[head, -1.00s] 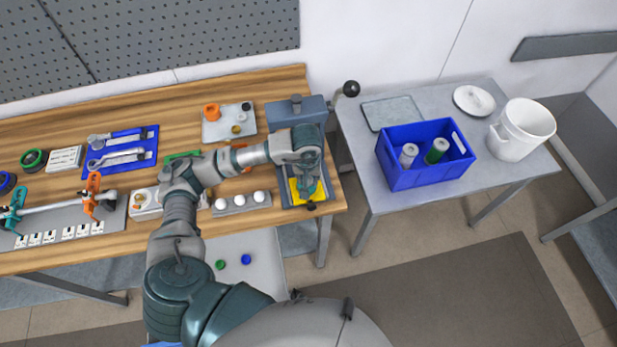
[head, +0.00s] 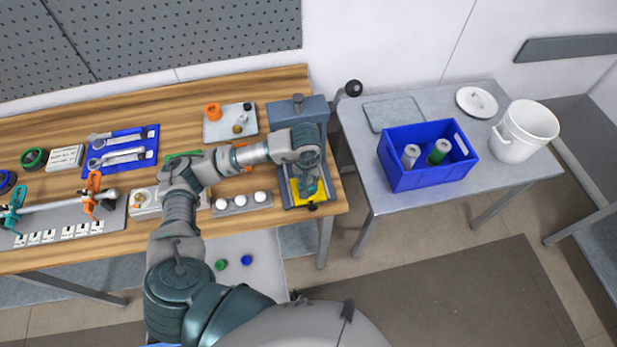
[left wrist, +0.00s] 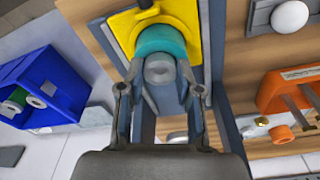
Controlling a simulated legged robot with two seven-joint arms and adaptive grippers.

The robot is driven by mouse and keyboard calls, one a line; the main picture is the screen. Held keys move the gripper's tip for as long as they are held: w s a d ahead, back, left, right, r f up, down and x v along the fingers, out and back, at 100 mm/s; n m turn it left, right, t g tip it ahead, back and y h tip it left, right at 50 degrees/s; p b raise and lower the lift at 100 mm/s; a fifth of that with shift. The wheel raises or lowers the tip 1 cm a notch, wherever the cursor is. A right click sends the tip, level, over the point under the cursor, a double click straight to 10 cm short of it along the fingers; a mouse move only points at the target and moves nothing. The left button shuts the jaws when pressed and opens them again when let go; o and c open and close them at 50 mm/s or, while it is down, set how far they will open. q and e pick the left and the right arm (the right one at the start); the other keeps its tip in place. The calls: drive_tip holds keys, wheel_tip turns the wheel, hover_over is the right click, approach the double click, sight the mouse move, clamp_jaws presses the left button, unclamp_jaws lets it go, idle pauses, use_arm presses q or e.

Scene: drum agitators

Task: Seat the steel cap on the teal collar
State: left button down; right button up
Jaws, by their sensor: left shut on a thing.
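The teal collar (left wrist: 160,40) sits on a yellow plate (left wrist: 121,24) in the left wrist view. The grey steel cap (left wrist: 159,69), with a round mark on its face, shows between my left gripper's fingers (left wrist: 160,84). The gripper is shut on the cap. In that view the cap overlaps the collar's near edge; I cannot tell whether they touch. In the head view my left gripper (head: 308,186) is over the yellow plate (head: 318,197) at the bench's right end and hides the cap and most of the collar. My right gripper is not in view.
A grey vise-like block (head: 290,112) stands behind the gripper. A strip with white knobs (head: 241,202) lies to its left. Past a gap, a metal table (head: 385,170) holds a blue crate (head: 408,178) with two cylinders and a white bucket (head: 522,130).

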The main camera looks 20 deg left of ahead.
use_arm(q)
drive_tip(key=shift+f+b, duration=0.1)
drive_tip(key=shift+b, duration=0.4)
idle(0.8)
drive_tip(key=c, duration=0.7)
unclamp_jaws()
drive_tip(key=r, duration=0.8)
drive_tip(key=s+r, duration=0.1)
drive_tip(key=r, duration=0.3)
drive_tip(key=shift+d, duration=0.1)
